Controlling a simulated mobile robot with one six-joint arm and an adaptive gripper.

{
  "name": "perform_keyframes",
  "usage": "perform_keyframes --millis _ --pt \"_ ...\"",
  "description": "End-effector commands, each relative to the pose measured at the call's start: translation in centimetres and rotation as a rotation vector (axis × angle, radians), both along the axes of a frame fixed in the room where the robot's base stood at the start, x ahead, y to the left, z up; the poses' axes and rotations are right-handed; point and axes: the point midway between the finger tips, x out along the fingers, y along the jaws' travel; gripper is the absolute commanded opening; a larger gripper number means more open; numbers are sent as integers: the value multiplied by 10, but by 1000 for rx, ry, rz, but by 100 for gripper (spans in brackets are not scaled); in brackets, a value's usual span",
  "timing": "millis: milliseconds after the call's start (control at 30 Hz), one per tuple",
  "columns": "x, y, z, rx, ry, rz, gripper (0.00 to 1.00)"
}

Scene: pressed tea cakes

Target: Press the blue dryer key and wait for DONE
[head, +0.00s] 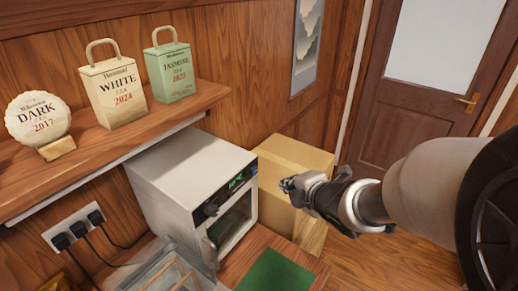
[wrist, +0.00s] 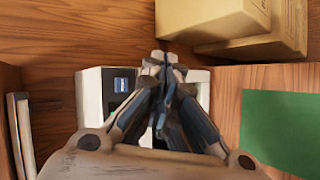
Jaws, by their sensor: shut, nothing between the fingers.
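The white dryer (head: 180,178) stands below the shelf in the head view, its front turned to the right. A green lit display (head: 236,181) is on its dark upper front strip; the reading is too small to tell. A dark spot with a bluish edge (head: 211,209) is at the strip's near end; I cannot tell if it is the blue key. My gripper (head: 289,184) is shut and empty, right of the dryer and apart from it in the picture. In the wrist view my gripper (wrist: 162,62) covers part of the dryer (wrist: 90,95); a small blue patch (wrist: 121,84) shows on its dark panel.
Cardboard boxes (head: 290,160) stand behind my gripper. A green mat (head: 275,272) lies on the wooden surface in front. Plugs (head: 78,229) fill a wall socket.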

Motion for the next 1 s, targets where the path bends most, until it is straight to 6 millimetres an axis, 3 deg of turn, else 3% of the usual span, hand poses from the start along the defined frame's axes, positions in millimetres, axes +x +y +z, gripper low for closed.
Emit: perform_keyframes --millis 200,400,1000 --pt "17 28 -2 -1 -1 4 0" --pt "29 44 -2 0 0 1 0" --pt "33 50 0 0 1 -1 0"
